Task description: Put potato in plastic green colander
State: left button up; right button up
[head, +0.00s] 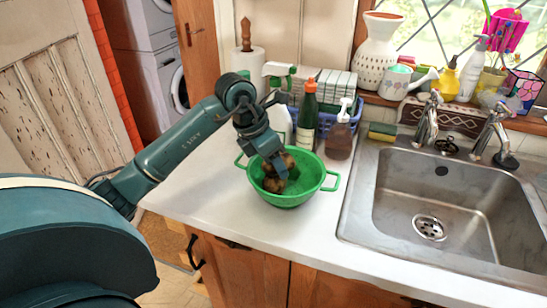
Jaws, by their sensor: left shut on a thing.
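The green plastic colander (309,189) stands on the white counter, left of the sink. My left gripper (279,172) reaches down into the colander's opening from above. It is shut on a brown potato (274,185), which sits within the rim. A brown potato surface also shows behind the fingers; I cannot tell whether it is the same potato or another one. Whether the potato touches the colander's bottom is hidden by the fingers. My right gripper is not in view.
Behind the colander stand a dark bottle with an orange cap (308,115), a brown soap dispenser (340,135) and a blue basket (322,118). The metal sink (440,200) with taps is at the right. The counter (205,185) left of the colander is clear.

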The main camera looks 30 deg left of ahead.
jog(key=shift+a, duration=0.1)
pick_arm(q)
jog(key=o, duration=1.1)
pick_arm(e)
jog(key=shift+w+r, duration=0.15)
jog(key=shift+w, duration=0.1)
pick_arm(q)
jog(key=shift+r, duration=0.1)
jog(key=b+v, duration=0.1)
jog(key=v, duration=1.2)
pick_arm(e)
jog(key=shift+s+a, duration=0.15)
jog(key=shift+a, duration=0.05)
